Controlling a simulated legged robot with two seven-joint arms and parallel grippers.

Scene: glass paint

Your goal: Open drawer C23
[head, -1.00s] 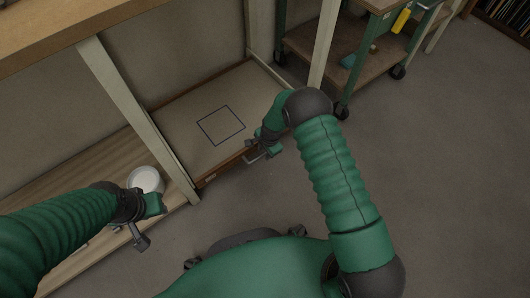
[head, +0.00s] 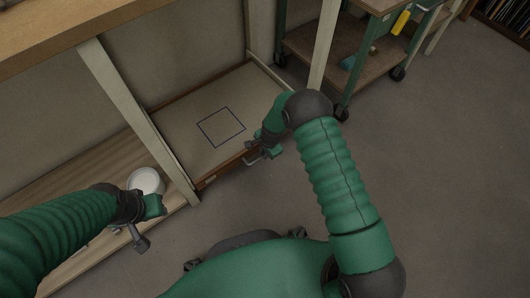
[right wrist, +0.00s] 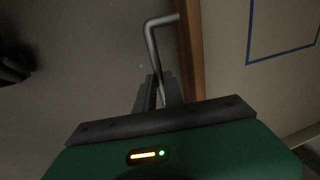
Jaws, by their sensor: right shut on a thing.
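The drawer front (head: 226,174) shows as a narrow brown strip under the front edge of a low light top marked with a dark blue square. No lettering is readable, so I cannot confirm it is C23. My right gripper (head: 257,154) is at this front, shut on a metal bar handle (right wrist: 154,42). In the right wrist view the bent grey bar rises from between the fingers, beside the brown edge. My left gripper (head: 140,236) is apart from the drawer, lower left near a white round container; its finger opening is unclear.
The low top (head: 190,110) lies between pale posts (head: 125,105). The white container (head: 146,181) stands on a wooden shelf (head: 90,185) at left. A green wheeled cart (head: 330,60) stands at back right. Open grey floor lies in front and to the right.

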